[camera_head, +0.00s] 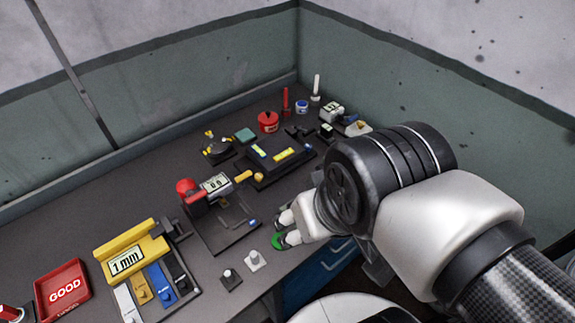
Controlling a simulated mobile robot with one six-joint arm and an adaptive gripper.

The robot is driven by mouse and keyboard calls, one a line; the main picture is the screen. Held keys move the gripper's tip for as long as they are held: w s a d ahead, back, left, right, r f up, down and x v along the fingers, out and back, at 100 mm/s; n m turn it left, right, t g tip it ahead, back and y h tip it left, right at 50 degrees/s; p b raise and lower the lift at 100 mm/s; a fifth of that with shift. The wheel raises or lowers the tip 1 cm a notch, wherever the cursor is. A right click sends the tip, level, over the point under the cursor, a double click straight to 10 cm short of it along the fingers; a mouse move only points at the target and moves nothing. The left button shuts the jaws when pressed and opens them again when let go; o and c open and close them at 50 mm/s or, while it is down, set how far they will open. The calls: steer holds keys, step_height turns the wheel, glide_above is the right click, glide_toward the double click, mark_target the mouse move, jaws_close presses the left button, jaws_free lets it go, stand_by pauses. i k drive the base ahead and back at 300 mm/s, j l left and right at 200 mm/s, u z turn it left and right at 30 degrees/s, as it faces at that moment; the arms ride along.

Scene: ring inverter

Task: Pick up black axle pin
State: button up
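I cannot single out the black axle pin with certainty. A small black block with a pale, upright peg-like top (231,277) stands near the front edge of the bench. A similar light grey piece (254,260) stands just right of and behind it. My gripper (281,230) is at the bench's front edge, right of both pieces and apart from them. A green curved thing (277,242) shows at its fingertips. I cannot tell whether it is held or part of the gripper, and the finger gap is too small to read.
A yellow 1 mm holder (131,261) with coloured blocks and a red GOOD tray (62,289) are at left. A dark fixture with a red knob (186,187) stands mid-bench. Several tools and a red pot (268,122) are behind. Blue drawers (330,263) lie below the edge.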

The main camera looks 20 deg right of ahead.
mark_target(231, 279)
steer(key=u, duration=0.9)
